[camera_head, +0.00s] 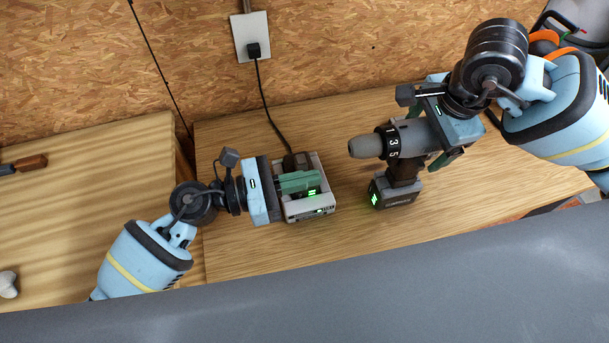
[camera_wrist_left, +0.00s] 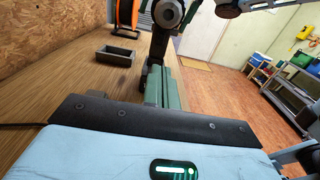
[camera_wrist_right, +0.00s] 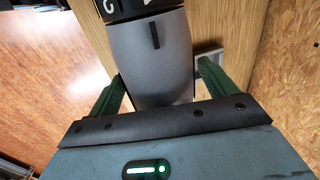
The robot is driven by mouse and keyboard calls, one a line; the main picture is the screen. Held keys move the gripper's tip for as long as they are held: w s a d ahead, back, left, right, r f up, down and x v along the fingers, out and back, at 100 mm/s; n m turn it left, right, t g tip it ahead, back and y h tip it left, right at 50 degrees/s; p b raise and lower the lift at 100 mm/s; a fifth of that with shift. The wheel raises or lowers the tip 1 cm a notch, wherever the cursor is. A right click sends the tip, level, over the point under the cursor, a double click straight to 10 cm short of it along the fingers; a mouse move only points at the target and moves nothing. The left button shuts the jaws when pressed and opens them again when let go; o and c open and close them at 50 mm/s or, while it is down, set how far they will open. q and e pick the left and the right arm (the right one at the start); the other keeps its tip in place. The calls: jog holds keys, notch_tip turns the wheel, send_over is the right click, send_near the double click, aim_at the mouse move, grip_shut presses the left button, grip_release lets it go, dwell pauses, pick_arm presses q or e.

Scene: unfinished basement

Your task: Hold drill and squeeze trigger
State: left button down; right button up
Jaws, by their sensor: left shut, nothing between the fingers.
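The drill (camera_head: 415,137) is grey and black and stands upright on its battery (camera_head: 394,191), which has a green light. Its chuck points left. My right gripper (camera_head: 440,157) is at the back of the drill body, its green fingers on either side. In the right wrist view the fingers (camera_wrist_right: 160,90) straddle the drill's grey body (camera_wrist_right: 153,60) with a visible gap on the right. The trigger cannot be made out. My left gripper (camera_head: 300,182) is shut and empty, over the charger (camera_head: 309,209) and left of the drill. Its closed fingers show in the left wrist view (camera_wrist_left: 163,88).
The charger's black cord (camera_head: 265,95) runs up to a wall outlet (camera_head: 251,38). A small dark tray (camera_wrist_left: 117,55) lies on the bench beyond the drill. The wooden bench (camera_head: 240,130) is bare behind the charger. A second wooden surface (camera_head: 80,210) is at left.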

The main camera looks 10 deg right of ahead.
jog(key=shift+r, duration=0.15)
jog(key=v, duration=1.2)
jog(key=shift+s, duration=0.1)
